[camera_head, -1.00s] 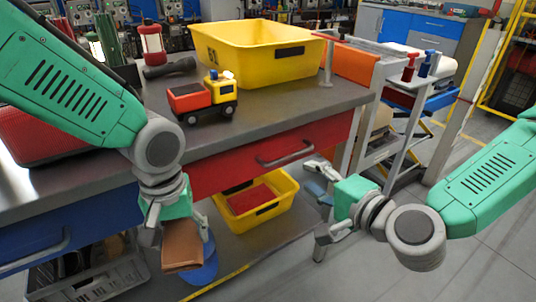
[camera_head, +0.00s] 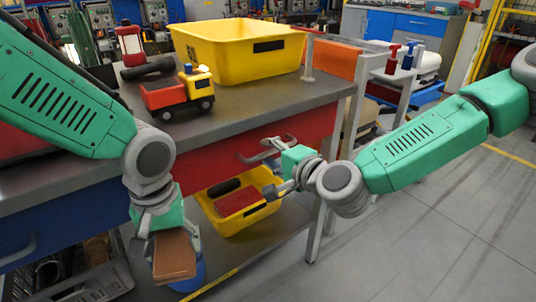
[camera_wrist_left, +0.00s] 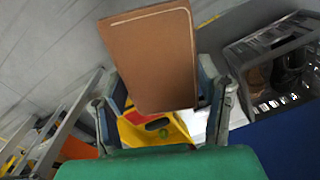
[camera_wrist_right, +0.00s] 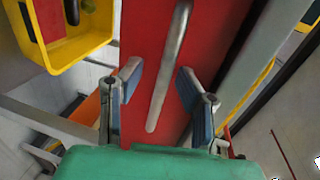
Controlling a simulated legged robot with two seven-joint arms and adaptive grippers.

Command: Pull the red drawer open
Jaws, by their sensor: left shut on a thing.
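The red drawer (camera_head: 312,128) sits under the right part of the workbench top, its front looking flush with the bench. Its grey bar handle (camera_wrist_right: 172,62) runs across the red front in the right wrist view. My right gripper (camera_wrist_right: 158,80) is open, with one finger on each side of the handle's near end; contact is not clear. In the head view my right gripper (camera_head: 272,166) is at the drawer front and partly covers the handle. My left gripper (camera_head: 160,232) is shut on a brown book-like thing (camera_wrist_left: 150,60), held below the bench's front edge.
A yellow crate (camera_head: 238,222) sits on the lower shelf below the drawer. A blue drawer (camera_head: 65,215) is at left. Floor at right is clear.

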